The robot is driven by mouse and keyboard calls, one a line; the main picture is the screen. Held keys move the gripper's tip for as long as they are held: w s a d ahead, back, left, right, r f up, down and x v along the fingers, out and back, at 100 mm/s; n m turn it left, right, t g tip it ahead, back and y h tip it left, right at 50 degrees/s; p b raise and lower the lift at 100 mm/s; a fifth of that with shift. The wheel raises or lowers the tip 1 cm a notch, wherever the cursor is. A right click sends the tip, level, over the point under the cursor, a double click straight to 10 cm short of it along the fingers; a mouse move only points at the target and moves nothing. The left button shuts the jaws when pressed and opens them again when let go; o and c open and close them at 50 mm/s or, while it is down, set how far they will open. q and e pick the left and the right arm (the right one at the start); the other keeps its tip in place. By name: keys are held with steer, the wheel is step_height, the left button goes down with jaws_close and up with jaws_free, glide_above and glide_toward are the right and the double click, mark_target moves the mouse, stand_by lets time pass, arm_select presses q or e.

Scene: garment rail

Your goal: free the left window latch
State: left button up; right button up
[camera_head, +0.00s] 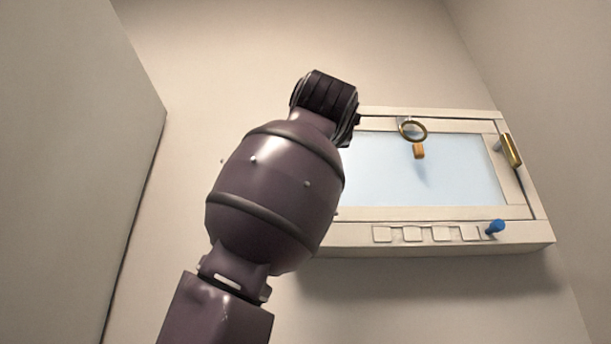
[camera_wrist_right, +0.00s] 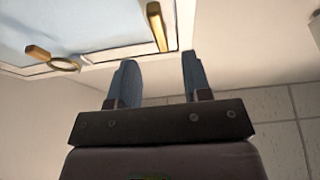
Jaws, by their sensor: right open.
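The window (camera_head: 520,212) has a pale frame and a light blue pane in the head view. A brass upright latch (camera_head: 511,150) sits on its right side. The left side of the frame, where a left latch could be, is hidden behind my dark arm. In the right wrist view my right gripper (camera_wrist_right: 162,80) is open and empty, with two blue-grey fingers apart. A brass bar (camera_wrist_right: 157,26) on the frame shows beyond the fingertips, apart from them. My left gripper is not seen.
A brass ring (camera_head: 412,130) with an orange-brown tab (camera_head: 418,152) is at the top of the pane. A blue peg (camera_head: 494,227) sticks out from the lower ledge at the right. A pale panel (camera_head: 75,150) stands at the left. Bare wall lies below the window.

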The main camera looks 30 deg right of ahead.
steer(key=p+x, duration=0.4)
steer(key=x, duration=0.6)
steer(key=shift+s+d+r, duration=0.1)
steer(key=shift+r, duration=0.15)
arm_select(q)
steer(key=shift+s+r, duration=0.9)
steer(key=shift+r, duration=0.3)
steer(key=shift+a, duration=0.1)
arm_select(e)
jaws_close()
